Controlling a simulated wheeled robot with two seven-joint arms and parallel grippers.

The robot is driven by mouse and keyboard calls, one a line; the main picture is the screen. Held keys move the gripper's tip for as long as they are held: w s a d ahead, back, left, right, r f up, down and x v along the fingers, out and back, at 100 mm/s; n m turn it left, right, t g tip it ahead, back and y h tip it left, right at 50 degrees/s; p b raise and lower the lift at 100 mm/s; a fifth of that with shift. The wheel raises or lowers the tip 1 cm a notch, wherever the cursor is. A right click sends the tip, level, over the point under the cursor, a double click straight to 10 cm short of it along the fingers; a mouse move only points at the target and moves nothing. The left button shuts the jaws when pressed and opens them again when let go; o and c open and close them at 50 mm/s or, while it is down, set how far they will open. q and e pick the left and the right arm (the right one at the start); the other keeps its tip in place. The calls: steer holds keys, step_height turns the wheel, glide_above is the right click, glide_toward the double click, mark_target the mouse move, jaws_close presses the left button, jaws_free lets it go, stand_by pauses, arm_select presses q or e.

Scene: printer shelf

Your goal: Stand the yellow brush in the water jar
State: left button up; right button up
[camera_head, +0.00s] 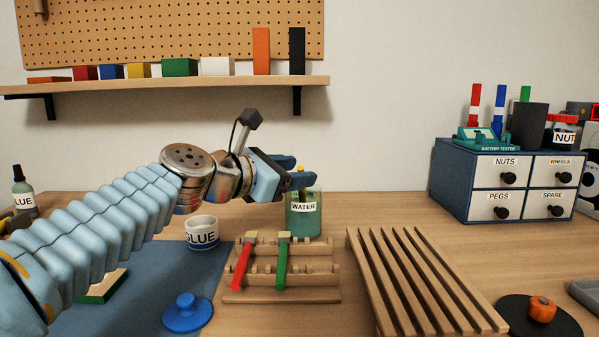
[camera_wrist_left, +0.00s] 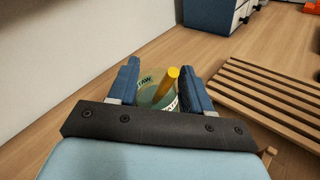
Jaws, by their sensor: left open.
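The water jar (camera_head: 304,225) is a green-tinted glass labelled WATER, standing on the table behind the wooden brush rack. It also shows between my fingers in the left wrist view (camera_wrist_left: 149,93). The yellow brush (camera_wrist_left: 167,83) stands tilted in the jar, its yellow end up. Only a small part of the brush (camera_head: 300,170) shows in the head view, at my fingertips. My left gripper (camera_head: 294,170) is open just above the jar, with a finger on each side of the brush (camera_wrist_left: 160,82). The brush appears nearer the right finger; contact cannot be told. My right gripper is not in view.
The brush rack (camera_head: 322,295) holds a red brush (camera_head: 242,263) and a green brush (camera_head: 283,262). A slatted wooden rack (camera_head: 415,285) lies to its right. A drawer cabinet (camera_head: 450,185) stands back right.

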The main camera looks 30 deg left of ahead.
arm_select(q)
steer(key=shift+s+r, duration=0.15)
steer(key=shift+s, duration=0.15)
steer(key=s+a+r+p, duration=0.1)
steer(key=s+r+p, duration=0.2)
steer(key=r+p, duration=0.3)
steer(key=shift+s+r+p, duration=0.3)
steer(key=shift+s+r, duration=0.1)
steer(key=shift+r, duration=0.4)
